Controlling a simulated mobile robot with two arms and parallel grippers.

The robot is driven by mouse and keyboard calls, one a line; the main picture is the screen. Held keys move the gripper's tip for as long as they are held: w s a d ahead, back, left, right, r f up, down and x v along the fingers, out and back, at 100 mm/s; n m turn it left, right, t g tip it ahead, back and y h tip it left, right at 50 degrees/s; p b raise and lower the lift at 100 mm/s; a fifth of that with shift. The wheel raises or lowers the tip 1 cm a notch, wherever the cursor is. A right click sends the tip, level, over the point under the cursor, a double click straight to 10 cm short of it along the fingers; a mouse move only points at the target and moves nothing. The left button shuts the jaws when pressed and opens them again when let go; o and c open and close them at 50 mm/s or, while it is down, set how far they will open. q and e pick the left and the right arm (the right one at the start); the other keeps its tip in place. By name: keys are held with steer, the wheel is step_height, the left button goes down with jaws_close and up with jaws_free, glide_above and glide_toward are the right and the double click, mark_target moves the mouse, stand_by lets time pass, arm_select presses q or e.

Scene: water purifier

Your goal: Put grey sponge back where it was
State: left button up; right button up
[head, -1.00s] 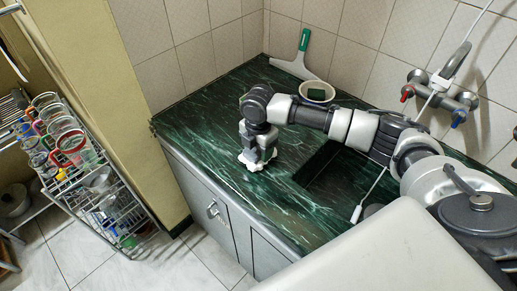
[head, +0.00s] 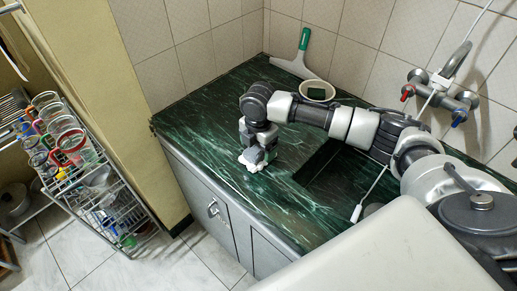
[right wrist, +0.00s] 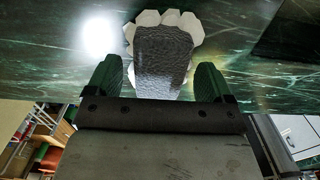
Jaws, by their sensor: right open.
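The grey sponge (right wrist: 163,55), grey and textured with a white scalloped edge, is at the top middle of the right wrist view, against the dark green marble counter. My right gripper (right wrist: 157,78) is open, with one finger on each side of the sponge's near part. I cannot tell whether the fingers touch it. In the head view my right gripper (head: 257,158) points down at the counter near its front edge, left of the sink. The sponge is mostly hidden there by the gripper. My left gripper is not in view.
The green marble counter (head: 200,113) is clear to the left. A white bowl (head: 318,89) with something dark inside stands at the back, near a green-handled squeegee (head: 299,58) by the wall. The sink (head: 318,165) and faucet (head: 445,82) are right. A rack of glasses (head: 95,180) stands left.

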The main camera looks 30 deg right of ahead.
step_height(320, 180, up, 11)
steer(key=shift+f, duration=0.15)
steer(key=shift+f, duration=0.1)
stand_by(0.5)
